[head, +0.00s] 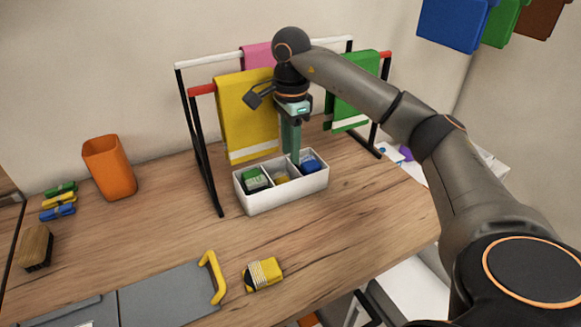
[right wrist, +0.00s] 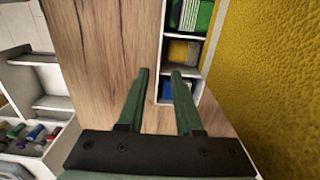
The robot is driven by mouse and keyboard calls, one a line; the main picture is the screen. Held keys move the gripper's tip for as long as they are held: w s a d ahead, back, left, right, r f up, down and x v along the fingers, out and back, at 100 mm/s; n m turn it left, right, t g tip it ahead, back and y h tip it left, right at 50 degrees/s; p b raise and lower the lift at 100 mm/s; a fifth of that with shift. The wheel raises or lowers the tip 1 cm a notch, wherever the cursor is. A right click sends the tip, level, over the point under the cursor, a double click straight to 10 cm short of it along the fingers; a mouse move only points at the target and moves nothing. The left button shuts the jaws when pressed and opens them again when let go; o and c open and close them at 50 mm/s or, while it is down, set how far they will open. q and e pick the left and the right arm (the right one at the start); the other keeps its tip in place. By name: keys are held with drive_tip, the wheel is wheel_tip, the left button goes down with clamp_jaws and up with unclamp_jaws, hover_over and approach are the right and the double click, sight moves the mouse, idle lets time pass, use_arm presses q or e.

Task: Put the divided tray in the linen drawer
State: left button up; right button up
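The divided tray (head: 288,196) is white with three compartments in a row and stands on the wooden counter. It holds a green, a yellow and a blue item, one per compartment; it also shows in the right wrist view (right wrist: 185,37). My right gripper (head: 293,160) points down at the tray's back edge, near the blue item. In the right wrist view its green fingers (right wrist: 160,72) are apart with nothing clearly held, one tip overlapping the tray's end. I cannot tell whether they touch it. No drawer is clearly identifiable as the linen drawer. My left gripper is out of view.
A rack with yellow (head: 245,112), pink and green (head: 352,92) cloths stands close behind the tray. An orange cup (head: 109,167), clips (head: 58,200) and a brush (head: 36,248) are at left. A grey board with a yellow handle (head: 213,277) and a yellow bundle (head: 262,273) lie in front.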

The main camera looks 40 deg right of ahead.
wheel_tip(320, 180, up, 3)
drive_tip(key=shift+f, duration=0.1)
drive_tip(key=shift+o, duration=0.5)
drive_tip(key=shift+r, duration=0.45)
drive_tip(key=shift+w+f+b, duration=0.15)
drive_tip(key=shift+f+b, duration=0.05)
drive_tip(key=shift+b, duration=0.3)
wheel_tip(320, 180, down, 13)
drive_tip(key=shift+r+p, duration=0.15)
drive_tip(key=shift+p, duration=0.4)
clamp_jaws()
idle(0.5)
